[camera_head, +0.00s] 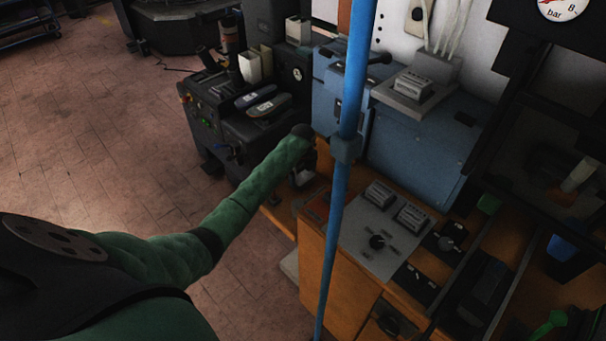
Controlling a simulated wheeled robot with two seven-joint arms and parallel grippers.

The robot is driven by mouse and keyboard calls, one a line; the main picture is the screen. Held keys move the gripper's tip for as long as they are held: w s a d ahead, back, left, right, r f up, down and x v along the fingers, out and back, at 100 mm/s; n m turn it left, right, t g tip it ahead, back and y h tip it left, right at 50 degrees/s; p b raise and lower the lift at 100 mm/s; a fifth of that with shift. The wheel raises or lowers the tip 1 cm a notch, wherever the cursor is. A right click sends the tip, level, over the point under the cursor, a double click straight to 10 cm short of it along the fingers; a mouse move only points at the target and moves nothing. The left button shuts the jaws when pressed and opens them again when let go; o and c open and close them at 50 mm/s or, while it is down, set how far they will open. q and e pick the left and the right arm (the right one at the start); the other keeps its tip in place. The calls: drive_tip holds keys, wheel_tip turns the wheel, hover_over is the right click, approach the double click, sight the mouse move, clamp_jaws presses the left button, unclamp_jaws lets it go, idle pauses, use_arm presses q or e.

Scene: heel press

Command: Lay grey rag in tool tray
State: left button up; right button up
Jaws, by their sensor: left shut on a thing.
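My left arm, in green sleeve, reaches from the lower left to the wooden bench edge. My left gripper (303,176) is at its far end, small and dark, low in front of the blue machine. It is shut on a small greyish thing, mostly hidden by the gripper and wrist. I cannot make out its shape or whether it is the grey rag. No other grey rag shows. I cannot pick out the tool tray for certain. A dark reddish patch (318,207) lies on the bench top just right of and below the gripper. My right gripper is not in view.
A blue upright pole (344,205) crosses the view just right of the gripper. Behind stand a blue machine (415,140) and a black machine (255,120) with two dark shoe-like pads. A grey control panel (380,235) sits on the wooden bench (320,262). Tiled floor is clear at left.

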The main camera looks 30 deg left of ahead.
sight(303, 177)
use_arm(q)
drive_tip(key=shift+f, duration=0.45)
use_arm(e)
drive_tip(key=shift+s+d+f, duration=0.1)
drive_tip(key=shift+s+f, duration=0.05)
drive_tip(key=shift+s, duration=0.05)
use_arm(q)
drive_tip(key=o, duration=0.7)
drive_tip(key=shift+f, duration=0.1)
drive_tip(key=shift+r, duration=0.4)
wheel_tip(303, 177, up, 12)
drive_tip(key=b, duration=0.3)
drive_tip(key=shift+f, duration=0.25)
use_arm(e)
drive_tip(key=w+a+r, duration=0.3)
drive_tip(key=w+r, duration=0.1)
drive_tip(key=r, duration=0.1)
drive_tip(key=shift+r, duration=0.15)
use_arm(q)
drive_tip(key=shift+f, duration=0.1)
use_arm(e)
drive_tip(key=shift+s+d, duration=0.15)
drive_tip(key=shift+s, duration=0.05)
